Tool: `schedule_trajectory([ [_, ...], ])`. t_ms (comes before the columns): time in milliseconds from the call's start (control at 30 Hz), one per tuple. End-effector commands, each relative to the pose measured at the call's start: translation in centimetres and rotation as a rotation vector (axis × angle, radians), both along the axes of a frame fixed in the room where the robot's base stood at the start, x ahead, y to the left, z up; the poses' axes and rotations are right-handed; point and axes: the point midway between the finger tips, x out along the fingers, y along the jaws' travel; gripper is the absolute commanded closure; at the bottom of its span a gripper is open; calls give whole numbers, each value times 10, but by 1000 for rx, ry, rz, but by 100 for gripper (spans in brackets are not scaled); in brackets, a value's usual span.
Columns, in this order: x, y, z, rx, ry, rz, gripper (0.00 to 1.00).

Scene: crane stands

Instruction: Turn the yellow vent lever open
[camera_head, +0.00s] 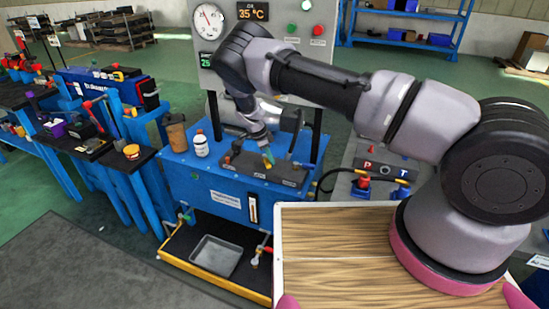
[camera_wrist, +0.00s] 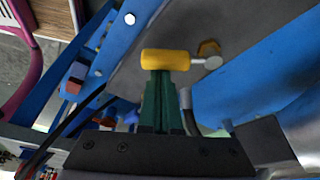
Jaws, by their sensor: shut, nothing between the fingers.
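The yellow vent lever (camera_wrist: 165,60) lies across the upper middle of the wrist view, with a silver stem at its right end. A yellow hex fitting (camera_wrist: 208,47) sits just beyond that stem. My gripper (camera_wrist: 162,80) has its green fingers together, with the tips right at the near side of the lever; whether they touch it I cannot tell. In the head view my gripper (camera_head: 269,157) points down over the dark valve block (camera_head: 285,181) on the blue stand.
A white-and-orange bottle (camera_head: 201,144) and a brown jar (camera_head: 177,134) stand left of the valve block. Red and blue handles rise at its right. A grey tray (camera_head: 215,256) lies below. A gauge panel (camera_head: 207,20) stands behind, and a wooden board (camera_head: 335,250) is in front.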

Motion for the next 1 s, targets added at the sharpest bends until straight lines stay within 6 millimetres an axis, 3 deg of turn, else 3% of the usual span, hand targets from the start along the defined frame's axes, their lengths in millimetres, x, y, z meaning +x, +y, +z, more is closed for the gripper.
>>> schedule_trajectory([
  [600, -6, 31, 0, 1, 0, -491, 100],
  [1000, -6, 38, 0, 1, -1, -484, 100],
])
